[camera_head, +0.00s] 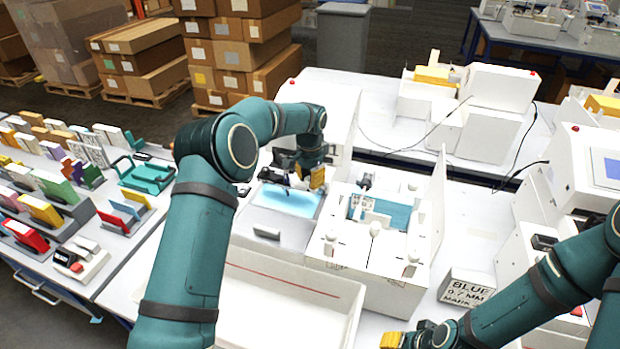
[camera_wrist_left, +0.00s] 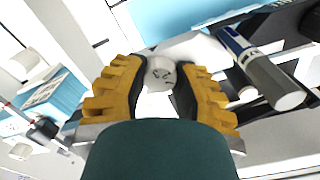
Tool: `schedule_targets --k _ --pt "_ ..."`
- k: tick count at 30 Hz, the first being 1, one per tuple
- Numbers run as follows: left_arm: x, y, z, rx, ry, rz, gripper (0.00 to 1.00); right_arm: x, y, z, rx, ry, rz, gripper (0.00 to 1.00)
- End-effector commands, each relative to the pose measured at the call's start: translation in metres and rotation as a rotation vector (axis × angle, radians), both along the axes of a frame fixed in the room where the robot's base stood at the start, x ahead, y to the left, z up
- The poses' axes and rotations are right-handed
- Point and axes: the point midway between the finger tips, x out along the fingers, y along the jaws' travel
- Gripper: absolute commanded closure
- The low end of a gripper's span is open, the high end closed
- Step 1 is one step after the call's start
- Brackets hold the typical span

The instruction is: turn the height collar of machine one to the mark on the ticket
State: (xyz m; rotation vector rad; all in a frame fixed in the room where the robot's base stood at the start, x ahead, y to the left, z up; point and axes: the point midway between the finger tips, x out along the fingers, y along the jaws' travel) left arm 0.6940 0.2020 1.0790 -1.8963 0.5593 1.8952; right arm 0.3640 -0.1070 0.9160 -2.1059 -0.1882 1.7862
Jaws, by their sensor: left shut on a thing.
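My left gripper (camera_head: 304,178) is over the light-blue bed (camera_head: 288,200) of the white machine at the centre. In the left wrist view its yellow ribbed fingers (camera_wrist_left: 160,85) are closed on a round pale piece with dark marks on its top (camera_wrist_left: 161,72), which looks like the height collar. I cannot read those marks. The ticket (camera_head: 466,289) stands to the right of the white box and reads "BLUE 0.7 MM MARK"; the mark's figure is too small to tell. My right gripper (camera_head: 404,340) shows only partly at the bottom edge, away from the machine; its opening is unclear.
A grey-tipped pen-like cylinder (camera_wrist_left: 275,85) lies close to the right finger in the left wrist view. A white open box (camera_head: 370,265) with small knobs stands right of the bed. An empty white tray (camera_head: 285,300) is in front. Racks of coloured pieces fill the left table (camera_head: 110,258).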

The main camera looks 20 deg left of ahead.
Motion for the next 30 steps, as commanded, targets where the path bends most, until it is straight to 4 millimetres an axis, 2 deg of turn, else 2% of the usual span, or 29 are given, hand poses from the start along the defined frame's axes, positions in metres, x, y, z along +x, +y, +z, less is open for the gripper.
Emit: schedule_targets --k 4,5,7,16,20,23,30 --pt "0.000 0.000 0.000 0.000 0.000 0.000 1.00 0.000 0.000 0.000 0.000 0.000 0.000 0.53" --pt "0.000 0.000 0.000 0.000 0.000 0.000 0.62 0.000 0.000 0.000 0.000 0.000 0.000 0.53" --pt "0.000 0.000 0.000 0.000 0.000 0.000 0.37 0.000 0.000 0.000 0.000 0.000 0.000 0.53" --pt "0.000 0.000 0.000 0.000 0.000 0.001 0.37 0.000 0.000 0.000 0.000 0.000 0.000 0.53" --pt "0.000 0.000 0.007 0.001 -0.001 0.001 0.37 0.000 0.000 0.000 0.000 0.000 0.000 0.53" --pt "0.001 0.000 0.022 0.001 -0.004 0.002 0.37 0.000 0.000 0.000 0.000 0.000 0.000 0.53" --pt "0.001 0.000 0.070 0.000 -0.004 0.001 0.37 0.000 0.000 0.000 0.000 0.000 0.000 0.53"
